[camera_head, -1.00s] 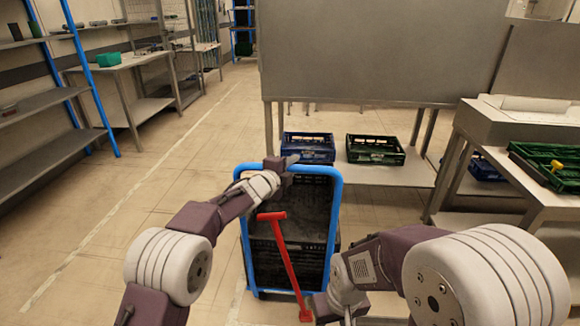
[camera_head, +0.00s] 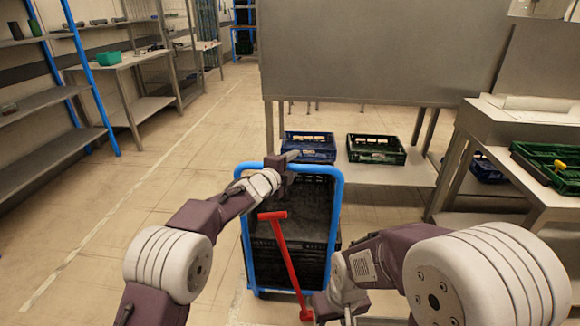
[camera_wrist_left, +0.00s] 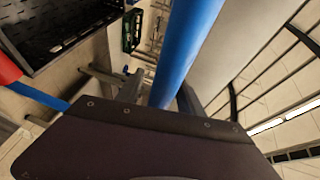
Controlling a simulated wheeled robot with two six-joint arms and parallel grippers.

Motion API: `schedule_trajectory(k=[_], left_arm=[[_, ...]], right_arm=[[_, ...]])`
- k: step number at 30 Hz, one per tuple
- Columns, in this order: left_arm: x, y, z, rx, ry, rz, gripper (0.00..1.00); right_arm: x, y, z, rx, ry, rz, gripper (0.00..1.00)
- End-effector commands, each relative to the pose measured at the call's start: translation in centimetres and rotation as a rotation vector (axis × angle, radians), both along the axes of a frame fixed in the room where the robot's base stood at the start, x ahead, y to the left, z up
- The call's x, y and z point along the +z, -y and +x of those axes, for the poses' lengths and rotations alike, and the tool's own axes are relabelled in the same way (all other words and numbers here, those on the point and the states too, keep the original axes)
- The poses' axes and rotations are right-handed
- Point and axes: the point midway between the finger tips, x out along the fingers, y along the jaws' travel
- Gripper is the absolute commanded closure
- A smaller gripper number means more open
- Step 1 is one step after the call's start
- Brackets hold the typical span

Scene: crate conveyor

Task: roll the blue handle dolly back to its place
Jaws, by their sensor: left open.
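The dolly has a blue tube handle frame (camera_head: 337,215) standing upright in front of me, with dark crates (camera_head: 290,265) behind it. My left gripper (camera_head: 281,163) is at the top bar of this frame. In the left wrist view the blue tube (camera_wrist_left: 188,45) runs between its two fingers (camera_wrist_left: 160,98), which are open around it. Whether they touch it I cannot tell. My right gripper (camera_head: 325,306) is low beside the dolly's front right, close to the foot of a red T-shaped bar (camera_head: 287,259). Its fingers are too unclear to judge.
A steel bench (camera_head: 398,172) beyond the dolly bears a blue crate (camera_head: 309,147) and a green crate (camera_head: 376,149). A steel table (camera_head: 520,180) with a green crate (camera_head: 550,165) stands at the right. Blue-post shelving (camera_head: 90,80) lines the left. The floor (camera_head: 130,215) left of the dolly is clear.

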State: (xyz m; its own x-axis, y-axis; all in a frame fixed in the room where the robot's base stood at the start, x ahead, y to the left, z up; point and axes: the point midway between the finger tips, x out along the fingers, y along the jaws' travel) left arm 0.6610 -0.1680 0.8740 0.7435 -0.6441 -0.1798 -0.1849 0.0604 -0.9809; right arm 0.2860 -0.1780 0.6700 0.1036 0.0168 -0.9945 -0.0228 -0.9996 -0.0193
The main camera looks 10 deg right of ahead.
Motion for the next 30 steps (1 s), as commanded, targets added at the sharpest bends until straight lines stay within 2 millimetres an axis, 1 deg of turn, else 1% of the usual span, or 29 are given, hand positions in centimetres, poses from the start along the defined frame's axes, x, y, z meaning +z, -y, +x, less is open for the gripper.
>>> schedule_trajectory(k=[2,6,12,15,21,30], left_arm=[[0.1,-0.5,-0.5,0.001,-0.001,-0.001,0.56],[0.4,-2.0,-2.2,0.002,0.0,-0.001,0.56],[1.2,-4.3,-4.7,0.003,0.001,-0.001,0.56],[1.4,-5.1,-5.7,0.002,0.0,-0.001,0.56],[1.6,-5.7,-6.5,0.001,0.0,-0.001,0.56],[1.6,-5.7,-6.5,0.001,0.0,-0.001,0.56]], right_arm=[[-0.4,0.0,0.0,0.0,0.0,0.0,0.56],[-1.1,0.0,0.0,0.0,0.0,0.0,0.56],[-1.2,0.0,0.0,0.0,0.0,0.0,0.56],[-1.2,0.0,0.0,0.0,0.0,0.0,0.56],[-1.3,0.0,0.0,0.0,0.0,0.0,0.56],[-1.3,0.0,0.0,0.0,0.0,0.0,0.56]])
